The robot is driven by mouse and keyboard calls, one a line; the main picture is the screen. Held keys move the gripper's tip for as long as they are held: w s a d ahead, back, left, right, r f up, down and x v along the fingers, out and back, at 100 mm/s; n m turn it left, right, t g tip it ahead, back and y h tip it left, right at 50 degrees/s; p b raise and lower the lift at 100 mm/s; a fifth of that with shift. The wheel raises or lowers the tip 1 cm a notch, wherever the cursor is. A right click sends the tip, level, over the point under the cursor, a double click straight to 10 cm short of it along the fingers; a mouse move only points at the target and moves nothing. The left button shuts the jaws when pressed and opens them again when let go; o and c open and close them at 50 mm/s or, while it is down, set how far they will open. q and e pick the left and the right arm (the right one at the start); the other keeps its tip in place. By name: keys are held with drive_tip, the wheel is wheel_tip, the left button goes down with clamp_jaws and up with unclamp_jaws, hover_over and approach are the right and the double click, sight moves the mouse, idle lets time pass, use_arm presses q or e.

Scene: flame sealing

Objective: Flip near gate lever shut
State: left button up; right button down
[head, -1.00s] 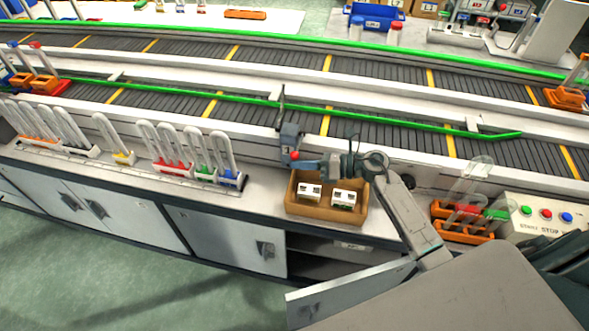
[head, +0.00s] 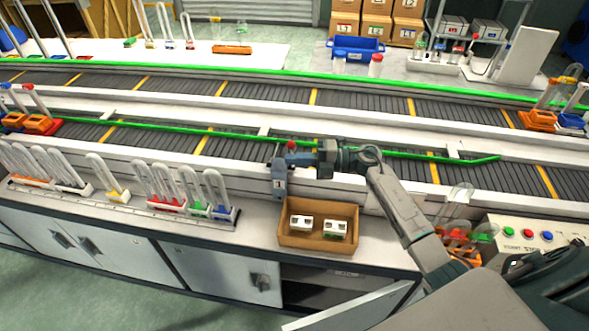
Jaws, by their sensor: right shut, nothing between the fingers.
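The near gate's small blue-grey box (head: 279,181) stands at the near edge of the conveyor, above the cardboard tray. Its lever's red knob (head: 292,145) now shows above the box, by the near green rail. My right gripper (head: 309,159) is shut and empty, just right of the knob and pointing left. I cannot tell whether it touches the lever. The rest of the lever is small and partly hard to make out beside the gripper. No upright gate bar shows above the box. My left gripper is not in view.
An open cardboard tray (head: 319,242) with two white blocks sits below on the counter. Racks of clear tubes (head: 181,190) stand to its left. A button panel (head: 528,235) is at right. The belt (head: 232,148) near the gate looks clear.

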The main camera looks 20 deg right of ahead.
drive_tip(key=shift+w+d+r+m+b, duration=0.25)
drive_tip(key=shift+w+d+r+m, duration=0.15)
drive_tip(key=shift+w, duration=0.2)
drive_tip(key=shift+w+d+r+m+b, duration=0.2)
drive_tip(key=shift+w+d+r+m, duration=0.15)
drive_tip(key=shift+w, duration=0.2)
